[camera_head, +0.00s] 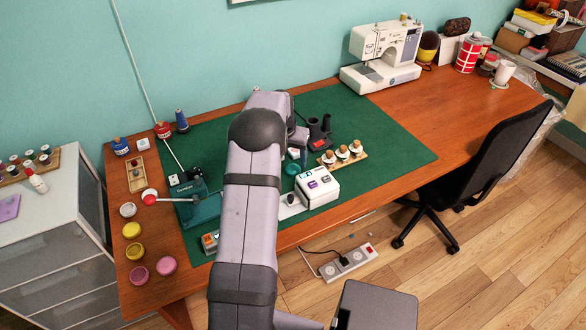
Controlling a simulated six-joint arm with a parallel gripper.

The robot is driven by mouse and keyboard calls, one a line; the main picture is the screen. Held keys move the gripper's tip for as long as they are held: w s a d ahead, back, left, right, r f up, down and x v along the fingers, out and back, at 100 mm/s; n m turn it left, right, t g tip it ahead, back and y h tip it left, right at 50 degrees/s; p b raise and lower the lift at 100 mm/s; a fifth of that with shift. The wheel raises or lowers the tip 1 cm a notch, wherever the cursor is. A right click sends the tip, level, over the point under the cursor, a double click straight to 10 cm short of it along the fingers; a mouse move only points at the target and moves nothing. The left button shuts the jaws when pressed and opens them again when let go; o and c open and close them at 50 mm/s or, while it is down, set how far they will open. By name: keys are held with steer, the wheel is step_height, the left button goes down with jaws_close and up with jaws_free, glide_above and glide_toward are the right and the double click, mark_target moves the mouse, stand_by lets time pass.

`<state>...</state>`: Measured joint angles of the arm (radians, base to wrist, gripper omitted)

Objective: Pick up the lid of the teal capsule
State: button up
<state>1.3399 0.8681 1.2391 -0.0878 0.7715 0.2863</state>
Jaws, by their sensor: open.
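A small round teal thing (291,170), which looks like the teal capsule, sits on the green mat just right of my forearm. The arm hides part of it, and I cannot make out its lid apart from its body. My gripper (295,153) hangs at the end of the arm, above and close to the teal thing in the picture. It is open, with nothing visible held in it. The fingers are very small here, and I cannot tell how high they are above the mat.
A white box with coloured buttons (317,187), a rack of white-topped bottles (342,154) and a black holder (319,132) stand close on the right. A teal device (199,207) lies left of my arm. The mat (395,150) is clear at the right.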

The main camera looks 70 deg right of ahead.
mark_target(293, 168)
steer(key=shift+s+p+x, duration=0.15)
steer(key=shift+p+x, duration=0.3)
steer(key=shift+x, duration=0.85)
steer(key=shift+s+p+x, duration=0.15)
steer(key=shift+p+x, duration=0.3)
steer(key=shift+x, duration=0.8)
steer(key=shift+c, duration=0.3)
steer(key=c, duration=1)
